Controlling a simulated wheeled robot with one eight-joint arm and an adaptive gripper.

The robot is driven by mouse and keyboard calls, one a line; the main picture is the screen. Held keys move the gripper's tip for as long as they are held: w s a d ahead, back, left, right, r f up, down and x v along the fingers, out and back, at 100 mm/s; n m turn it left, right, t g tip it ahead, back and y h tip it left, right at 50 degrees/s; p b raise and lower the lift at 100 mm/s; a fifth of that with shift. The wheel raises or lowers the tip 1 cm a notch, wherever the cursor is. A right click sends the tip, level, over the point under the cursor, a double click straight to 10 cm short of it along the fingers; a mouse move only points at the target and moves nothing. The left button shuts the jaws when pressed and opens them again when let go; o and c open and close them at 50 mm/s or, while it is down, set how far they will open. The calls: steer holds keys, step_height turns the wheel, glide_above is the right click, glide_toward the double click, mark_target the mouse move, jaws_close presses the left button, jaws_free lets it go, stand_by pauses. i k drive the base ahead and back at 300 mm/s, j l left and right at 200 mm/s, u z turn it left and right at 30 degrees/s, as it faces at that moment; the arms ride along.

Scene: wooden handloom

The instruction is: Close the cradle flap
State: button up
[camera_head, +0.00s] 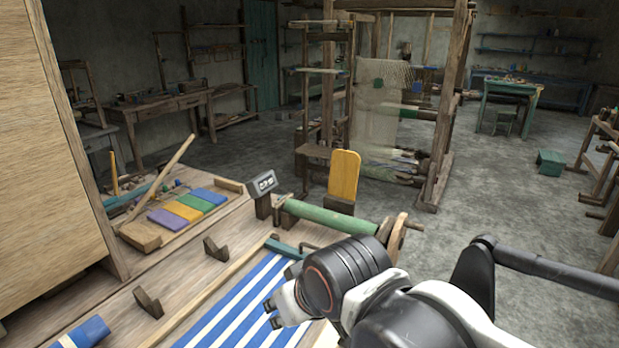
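A yellow-orange flap (344,175) with a rounded top stands upright on a dark wooden block (340,205), behind the green roller (330,217). It looks like the cradle flap, raised. My gripper (279,300) is in the lower middle, over the blue-and-white striped cloth (235,308). It is in front of the roller and apart from the flap. Its white fingers with dark tips point left. I see nothing held in them, but their spacing is unclear. My arm hides part of the bench's right side.
A small dark display box (263,184) stands left of the flap. Colored blocks (186,207) and a slanted stick (160,178) lie at left. A tall wooden panel (45,130) blocks the far left. Open floor lies at right.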

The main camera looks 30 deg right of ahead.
mark_target(346, 166)
steer(key=l+u, duration=0.65)
steer(key=u, duration=0.15)
steer(key=l+u, duration=0.4)
steer(key=k+l+u, duration=0.1)
steer(key=l, duration=0.4)
steer(key=k+l+u, duration=0.15)
steer(key=l, duration=0.3)
steer(key=k+l+u, duration=0.1)
steer(key=l, duration=0.35)
steer(key=k+l+u, duration=0.15)
steer(key=l, duration=0.3)
steer(key=k+l+u, duration=0.1)
steer(key=k+l, duration=0.15)
steer(key=l, duration=0.15)
steer(key=k+l+u, duration=0.1)
steer(key=k+l, duration=0.15)
steer(key=l, duration=0.15)
steer(key=k+l, duration=0.2)
steer(key=l, duration=0.2)
steer(key=k+l, duration=0.2)
steer(key=l, duration=0.2)
steer(key=k+l, duration=0.15)
steer(key=l, duration=0.25)
steer(key=k+l, duration=0.2)
steer(key=l, duration=0.2)
steer(key=i+l+u, duration=0.25)
steer(key=i, duration=0.25)
steer(key=i+l+u, duration=0.3)
steer(key=l, duration=0.25)
steer(key=i, duration=0.1)
